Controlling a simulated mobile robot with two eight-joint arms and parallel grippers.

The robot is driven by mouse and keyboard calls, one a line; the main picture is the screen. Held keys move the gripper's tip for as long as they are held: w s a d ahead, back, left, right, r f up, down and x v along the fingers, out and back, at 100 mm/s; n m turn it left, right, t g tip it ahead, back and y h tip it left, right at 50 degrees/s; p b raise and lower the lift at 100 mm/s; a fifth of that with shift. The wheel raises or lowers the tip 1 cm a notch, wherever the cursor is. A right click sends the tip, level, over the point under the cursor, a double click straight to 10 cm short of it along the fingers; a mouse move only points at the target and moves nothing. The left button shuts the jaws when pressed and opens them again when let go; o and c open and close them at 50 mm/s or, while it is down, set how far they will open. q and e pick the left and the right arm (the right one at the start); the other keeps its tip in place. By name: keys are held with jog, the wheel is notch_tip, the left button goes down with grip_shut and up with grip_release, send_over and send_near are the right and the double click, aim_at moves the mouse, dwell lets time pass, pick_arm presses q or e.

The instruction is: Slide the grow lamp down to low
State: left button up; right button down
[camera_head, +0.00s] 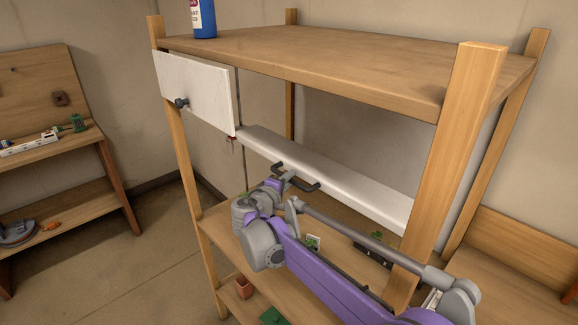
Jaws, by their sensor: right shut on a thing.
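The grow lamp (350,186) is a long white bar under the top shelf of the wooden rack. It runs from behind the white panel at the left toward the right front post, which hides its far right end. A dark handle (312,185) sticks out from its front. My right gripper (283,178) is shut on the handle at its left part; the fingers are small and partly hidden by my wrist. My right arm reaches in from the lower right, in front of the rack. My left gripper is not in view.
A white panel with a dark knob (181,102) hangs at the rack's upper left. A blue bottle (203,18) stands on the top shelf (340,55). The right front post (462,140) stands close to my arm. A terracotta pot (243,287) sits low. Open floor lies left.

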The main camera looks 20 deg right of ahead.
jog(key=shift+f+b, duration=0.4)
jog(key=shift+f, duration=1.15)
jog(key=c, duration=0.8)
grip_release()
jog(key=v, duration=1.1)
